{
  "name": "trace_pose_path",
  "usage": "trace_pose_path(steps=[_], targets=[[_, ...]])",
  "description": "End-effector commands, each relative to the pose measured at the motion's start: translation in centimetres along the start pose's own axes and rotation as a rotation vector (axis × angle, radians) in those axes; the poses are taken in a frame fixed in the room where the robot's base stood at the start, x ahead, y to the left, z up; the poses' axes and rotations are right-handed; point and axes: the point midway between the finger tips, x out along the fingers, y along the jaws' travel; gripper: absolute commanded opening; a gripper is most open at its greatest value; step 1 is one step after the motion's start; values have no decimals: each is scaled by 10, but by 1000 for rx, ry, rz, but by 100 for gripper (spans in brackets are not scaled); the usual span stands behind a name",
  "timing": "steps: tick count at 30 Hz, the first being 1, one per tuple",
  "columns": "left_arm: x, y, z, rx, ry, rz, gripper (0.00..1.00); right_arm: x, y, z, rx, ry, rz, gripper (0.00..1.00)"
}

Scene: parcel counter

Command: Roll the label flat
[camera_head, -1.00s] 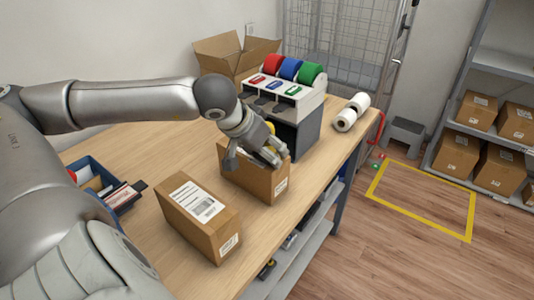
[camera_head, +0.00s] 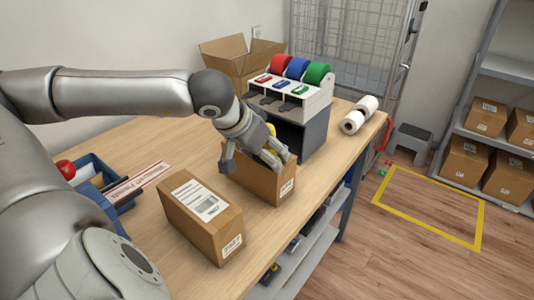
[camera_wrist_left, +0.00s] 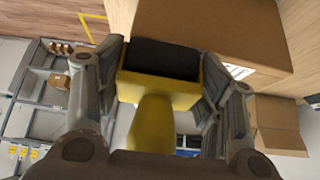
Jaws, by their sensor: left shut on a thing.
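My left gripper (camera_head: 275,152) is shut on a yellow hand roller (camera_head: 271,130) over the far cardboard box (camera_head: 262,182). In the left wrist view, the roller's yellow frame (camera_wrist_left: 158,92) and black cylinder (camera_wrist_left: 160,59) show between the fingers (camera_wrist_left: 158,75). The cylinder is close to the box (camera_wrist_left: 215,30); I cannot tell whether they touch. A white label (camera_head: 287,188) is on the box's end face, and part of a label shows in the wrist view (camera_wrist_left: 238,71). My gripper hides much of the box top. My right gripper is not in view.
A nearer box (camera_head: 220,233) with a large top label stands on the table (camera_head: 150,165). A blue tray (camera_head: 95,178) and a red-white strip (camera_head: 138,182) lie left. A tape dispenser (camera_head: 318,100), an open carton (camera_head: 235,60) and white rolls (camera_head: 352,121) stand behind.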

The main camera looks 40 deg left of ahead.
Motion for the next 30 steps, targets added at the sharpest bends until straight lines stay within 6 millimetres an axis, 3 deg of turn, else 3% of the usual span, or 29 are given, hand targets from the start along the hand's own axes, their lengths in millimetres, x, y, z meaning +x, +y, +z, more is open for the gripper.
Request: trace_pose_path(steps=[14, 30], targets=[[-5, -1, -2, -2, -8, 0, 35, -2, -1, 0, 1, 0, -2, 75], [-6, -30, -4, -1, -1, -1, 35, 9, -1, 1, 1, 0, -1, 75]])
